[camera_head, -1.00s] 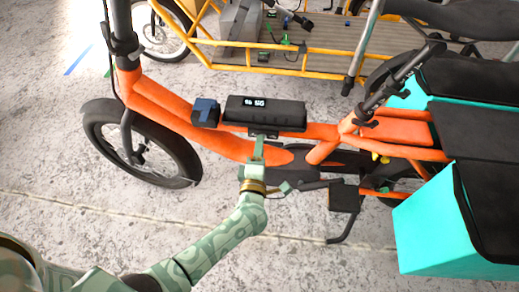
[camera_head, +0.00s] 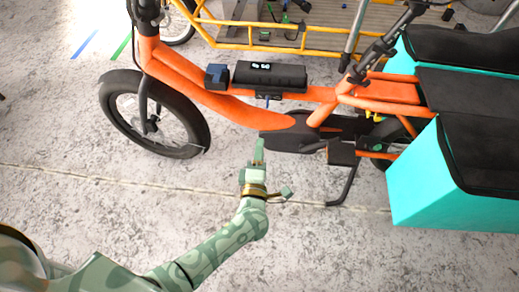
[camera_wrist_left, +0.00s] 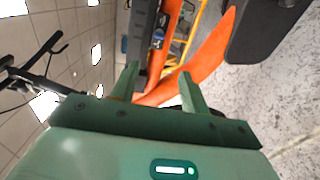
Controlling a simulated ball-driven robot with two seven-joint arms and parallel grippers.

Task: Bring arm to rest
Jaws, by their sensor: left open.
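My left arm comes in from the lower left in the head view. My left gripper (camera_head: 259,150) is empty, in front of the orange cargo bike (camera_head: 220,104) and apart from its frame as far as I can see. In the left wrist view the two fingers (camera_wrist_left: 160,88) stand apart with nothing between them, and the orange frame (camera_wrist_left: 207,60) shows beyond them. A black battery (camera_head: 270,76) with a lit display sits on the bike's frame, beside a small blue block (camera_head: 216,77). My right gripper is not seen.
The black front wheel (camera_head: 155,115) is left of my gripper. The pedal (camera_head: 342,153) and a turquoise cargo box (camera_head: 412,185) are to the right. A yellow-framed bike (camera_head: 262,42) stands behind. The concrete floor around my forearm is clear.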

